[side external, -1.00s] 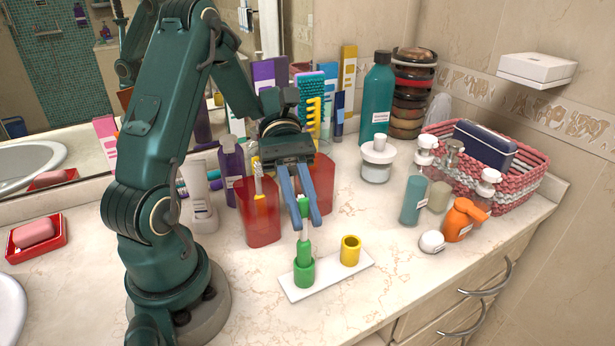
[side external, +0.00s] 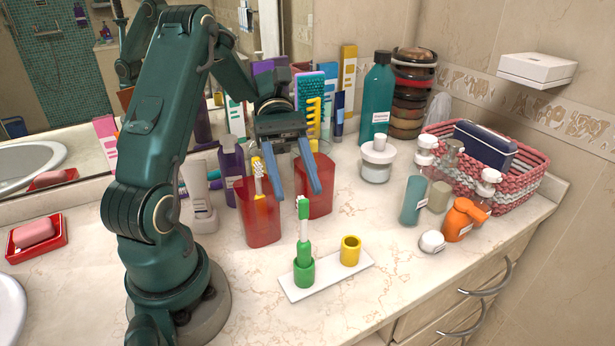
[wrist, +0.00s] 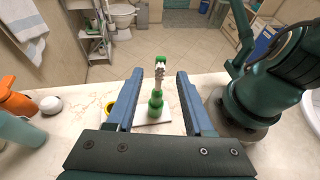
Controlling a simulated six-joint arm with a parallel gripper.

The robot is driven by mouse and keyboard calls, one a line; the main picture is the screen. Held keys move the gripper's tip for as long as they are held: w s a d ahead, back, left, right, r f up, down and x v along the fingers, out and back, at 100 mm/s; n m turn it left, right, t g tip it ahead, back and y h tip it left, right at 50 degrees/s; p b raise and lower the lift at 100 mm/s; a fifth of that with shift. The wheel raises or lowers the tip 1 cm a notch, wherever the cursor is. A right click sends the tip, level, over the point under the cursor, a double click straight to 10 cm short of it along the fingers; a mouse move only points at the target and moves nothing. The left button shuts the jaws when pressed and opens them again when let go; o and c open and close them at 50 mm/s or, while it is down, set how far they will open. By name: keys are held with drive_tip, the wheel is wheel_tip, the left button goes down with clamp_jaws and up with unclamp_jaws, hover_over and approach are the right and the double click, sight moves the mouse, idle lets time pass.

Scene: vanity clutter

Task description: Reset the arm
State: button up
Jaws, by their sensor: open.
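My gripper (side external: 293,192) is open and empty, with its two blue fingers spread above the counter. A green toothbrush (side external: 304,228) stands upright in a green cup (side external: 303,272) on a white base (side external: 327,278). The yellow cup (side external: 350,251) beside it on the base is empty. The fingertips are above and behind the toothbrush head in the side view, apart from it. In the wrist view the toothbrush (wrist: 160,80) shows between the open fingers (wrist: 160,73).
Two red tumblers (side external: 257,222) stand behind the base, close to the fingers; one holds a yellow toothbrush (side external: 257,170). A woven basket (side external: 520,180), an orange bottle (side external: 458,225) and other bottles fill the right side. The counter's front middle is clear.

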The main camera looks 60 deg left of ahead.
sight(303, 198)
drive_tip(key=shift+a, duration=0.1)
idle(0.3)
drive_tip(key=shift+x, duration=2.55)
drive_tip(key=shift+r, duration=0.65)
drive_tip(key=shift+f, duration=0.1)
